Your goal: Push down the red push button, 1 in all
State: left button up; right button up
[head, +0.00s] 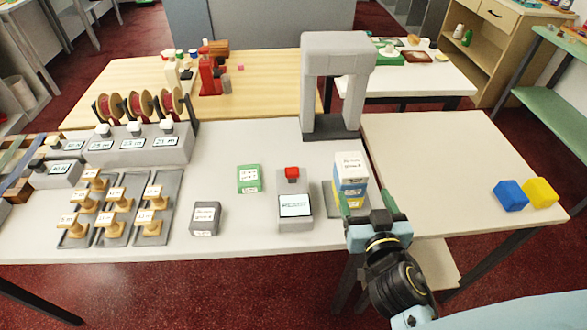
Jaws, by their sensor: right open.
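The red push button (292,172) sits on top of a grey device (296,228) with a lit display, near the front of the white table. The button looks raised and nothing touches it. My right gripper (365,204) is open at the table's front edge, to the right of the device and clear of the button. Its fingers point away from me, close to a stack of white, blue and yellow boxes (350,163), and partly cover the stack's lower part. I cannot tell whether they touch it. My left gripper is out of view.
A green box (249,179) and a grey box (205,218) stand left of the device. A grey arch (337,40) rises behind it. Stamp trays (157,233) and spools (140,104) fill the left side. Blue (510,195) and yellow (541,192) cubes lie on the right table.

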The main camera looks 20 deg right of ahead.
grip_shut()
dwell(1.4)
